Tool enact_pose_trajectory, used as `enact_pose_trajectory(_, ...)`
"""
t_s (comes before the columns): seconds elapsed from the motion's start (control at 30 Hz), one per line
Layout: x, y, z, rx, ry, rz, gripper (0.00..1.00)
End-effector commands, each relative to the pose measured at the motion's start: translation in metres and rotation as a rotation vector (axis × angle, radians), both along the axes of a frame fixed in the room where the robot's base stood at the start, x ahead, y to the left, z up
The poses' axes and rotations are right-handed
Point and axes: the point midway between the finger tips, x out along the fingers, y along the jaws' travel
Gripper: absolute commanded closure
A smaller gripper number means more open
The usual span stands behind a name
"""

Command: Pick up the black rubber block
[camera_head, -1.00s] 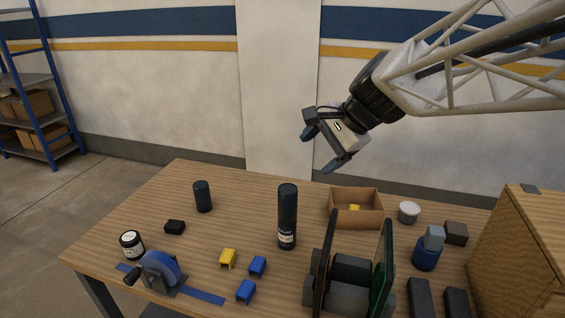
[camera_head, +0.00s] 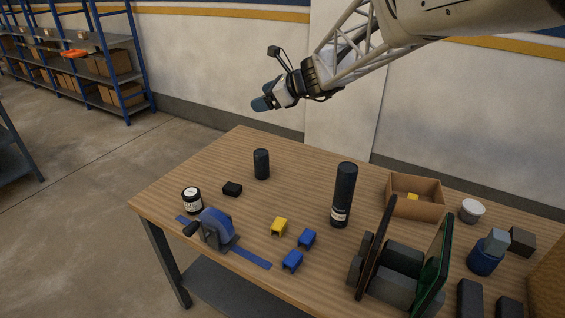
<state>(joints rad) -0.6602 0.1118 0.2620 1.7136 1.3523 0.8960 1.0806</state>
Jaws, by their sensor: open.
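The black rubber block (camera_head: 232,189) is a small dark block lying on the left part of the wooden table (camera_head: 300,200). It sits between a short black cylinder and a dark jar with a white label, apart from both. My gripper (camera_head: 262,104) is in the air above and beyond the table's back left edge, well above the block and a little to its right in the picture. It is open and empty. Its fingers overlap from this side, so the gap between them is hard to see.
A tall black bottle (camera_head: 343,194) stands mid-table. Yellow (camera_head: 279,226) and blue (camera_head: 307,238) clips lie in front. A cardboard box (camera_head: 415,207) is at the right.

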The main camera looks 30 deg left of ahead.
Motion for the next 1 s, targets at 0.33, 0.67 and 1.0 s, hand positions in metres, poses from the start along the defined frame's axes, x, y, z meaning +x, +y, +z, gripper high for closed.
enact_pose_trajectory(0.33,-0.001,0.055,-0.015,0.042,0.125,-0.039,0.22)
enact_pose_trajectory(0.67,-0.001,0.075,-0.050,0.057,0.181,-0.059,0.22)
enact_pose_trajectory(1.0,-0.001,0.075,-0.138,0.055,0.181,-0.058,0.22)
